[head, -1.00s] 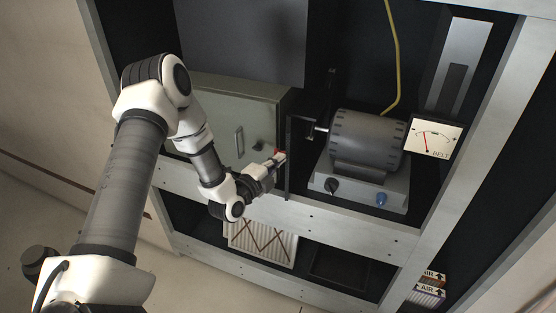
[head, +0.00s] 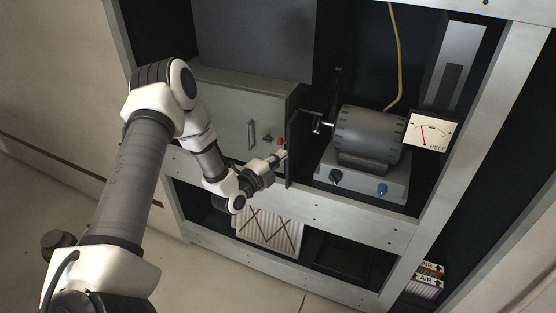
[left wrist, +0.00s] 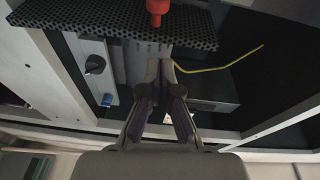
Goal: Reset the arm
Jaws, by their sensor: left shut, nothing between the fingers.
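My left arm comes in from the left. The fingertips look apart from the button. My right gripper is not in view.
A grey motor (head: 367,135) on a base with a black knob (head: 335,176) and a blue knob (head: 382,189) stands right of the cabinet. A belt meter (head: 429,131) is beside it. A pleated filter (head: 270,232) sits below. Open floor (head: 230,290) lies in front.

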